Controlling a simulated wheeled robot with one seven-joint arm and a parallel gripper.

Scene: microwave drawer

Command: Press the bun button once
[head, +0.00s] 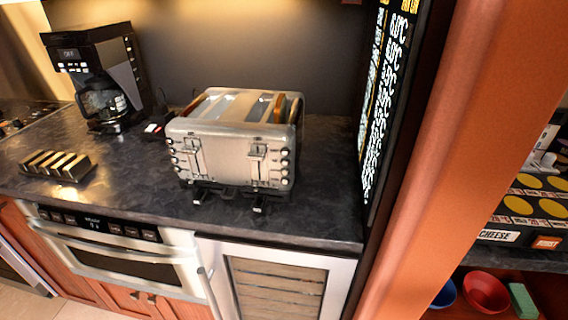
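A silver toaster (225,140) stands on the dark countertop, near its front edge, in the head view. Its front has two upright lever slots. A column of small round buttons (284,167) runs down the front right edge, and another column (174,155) runs down the left side. Their labels are too small to read, so I cannot tell which one is the bun button. Brown bread-like pieces (280,106) show in the top slots. Two dark levers (261,207) stick out low at the front. My gripper is not in view.
A black coffee maker (98,75) stands at the back left, and a striped block (56,165) lies left of the toaster. A dark panel with bright lettering (385,100) rises at the right. The countertop (330,190) right of the toaster is clear.

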